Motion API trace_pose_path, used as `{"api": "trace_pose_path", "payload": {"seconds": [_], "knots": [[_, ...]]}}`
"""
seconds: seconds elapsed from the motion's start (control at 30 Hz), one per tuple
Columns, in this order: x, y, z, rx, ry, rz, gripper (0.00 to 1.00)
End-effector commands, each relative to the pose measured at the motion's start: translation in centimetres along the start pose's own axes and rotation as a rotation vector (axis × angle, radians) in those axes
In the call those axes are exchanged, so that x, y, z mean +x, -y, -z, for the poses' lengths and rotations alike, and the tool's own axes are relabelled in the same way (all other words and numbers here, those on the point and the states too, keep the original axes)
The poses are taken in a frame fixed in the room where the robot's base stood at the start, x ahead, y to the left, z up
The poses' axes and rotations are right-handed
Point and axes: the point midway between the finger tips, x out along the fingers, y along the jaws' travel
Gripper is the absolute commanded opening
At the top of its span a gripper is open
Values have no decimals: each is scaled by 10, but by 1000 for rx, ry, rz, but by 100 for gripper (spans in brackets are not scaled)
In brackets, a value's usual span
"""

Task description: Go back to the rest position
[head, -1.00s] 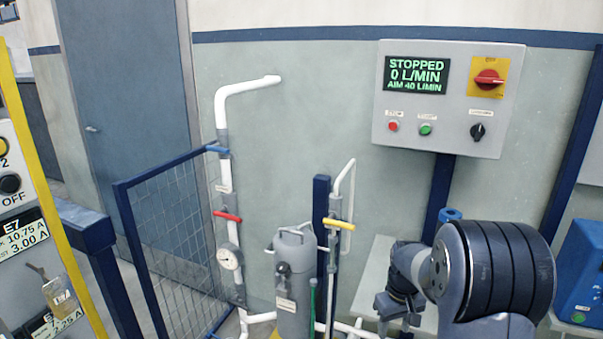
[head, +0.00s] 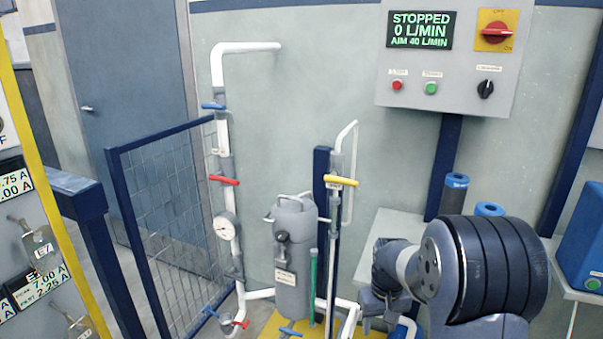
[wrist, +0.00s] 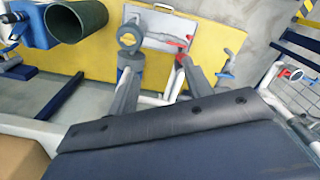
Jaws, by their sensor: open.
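My gripper (head: 378,322) is at the lower right of the head view, at the end of my folded arm, low in front of the wall bench. In the wrist view my gripper (wrist: 157,68) shows two grey fingers spread apart with nothing held between them. They point over a yellow floor plate (wrist: 225,50). In the head view the fingertips are small and partly cut off by the lower edge.
A grey tank (head: 293,255) and white pipes with a red-handled valve (head: 224,180) and a yellow-handled valve (head: 341,181) stand left of my arm. A blue mesh fence (head: 165,215) is further left. The wall panel (head: 455,60) reads STOPPED, 0 L/MIN, AIM 40 L/MIN.

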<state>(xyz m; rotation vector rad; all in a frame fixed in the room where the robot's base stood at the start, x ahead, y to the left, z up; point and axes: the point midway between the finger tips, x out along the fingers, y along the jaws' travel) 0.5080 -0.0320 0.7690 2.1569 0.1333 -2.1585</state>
Motion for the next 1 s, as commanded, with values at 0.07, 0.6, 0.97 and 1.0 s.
{"api": "trace_pose_path", "payload": {"seconds": [0.07,0.6,0.97,1.0], "knots": [[12,3,0,10,-1,0,48],[25,10,-1,37,-1,0,48],[18,11,-3,37,-11,-7,48],[15,11,-4,37,-15,-10,48]]}}
